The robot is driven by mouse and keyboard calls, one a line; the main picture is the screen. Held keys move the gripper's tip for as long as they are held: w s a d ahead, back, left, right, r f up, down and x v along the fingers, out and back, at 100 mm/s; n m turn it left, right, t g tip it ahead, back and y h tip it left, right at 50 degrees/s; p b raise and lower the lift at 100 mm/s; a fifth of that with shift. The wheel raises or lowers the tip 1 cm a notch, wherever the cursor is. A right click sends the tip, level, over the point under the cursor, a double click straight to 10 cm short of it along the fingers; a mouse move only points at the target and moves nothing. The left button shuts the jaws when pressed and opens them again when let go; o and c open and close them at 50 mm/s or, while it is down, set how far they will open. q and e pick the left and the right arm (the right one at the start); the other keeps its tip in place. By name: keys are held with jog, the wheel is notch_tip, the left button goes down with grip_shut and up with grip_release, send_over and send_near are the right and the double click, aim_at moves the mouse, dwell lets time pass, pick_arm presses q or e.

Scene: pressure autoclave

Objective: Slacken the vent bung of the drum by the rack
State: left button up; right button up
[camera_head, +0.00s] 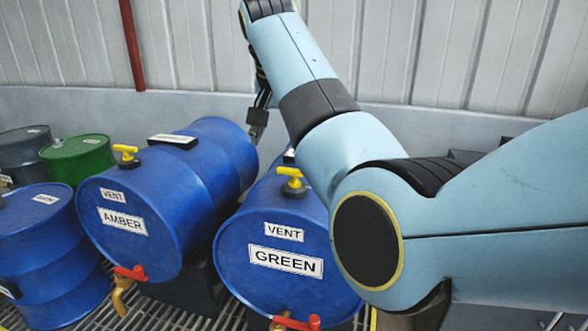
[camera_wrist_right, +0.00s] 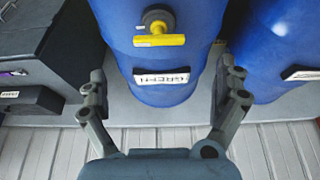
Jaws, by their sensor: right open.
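Two blue drums lie on their sides. The AMBER drum (camera_head: 150,215) is on the left and the GREEN drum (camera_head: 285,240) in the middle, partly behind my right arm. Each has a yellow T-handled vent bung on top, the amber bung (camera_head: 126,152) and the green bung (camera_head: 292,178). My right gripper (camera_head: 258,118) is above and behind the drums. In the right wrist view it is open (camera_wrist_right: 162,68) and empty, with the GREEN drum (camera_wrist_right: 165,15) and its yellow bung (camera_wrist_right: 160,40) beyond the fingers, apart from them. My left gripper is out of view. I cannot tell which thing is the rack.
An upright blue drum (camera_head: 45,250), a green drum (camera_head: 78,158) and a grey drum (camera_head: 25,150) stand at the left. Red (camera_head: 130,272) and other taps stick out of the drum fronts. A dark box (camera_wrist_right: 50,55) flanks the GREEN drum. A corrugated wall (camera_head: 200,50) closes the back.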

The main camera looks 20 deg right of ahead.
aim_at(295, 169)
jog(key=x, duration=1)
jog(key=shift+s, duration=0.1)
jog(key=shift+c, duration=0.2)
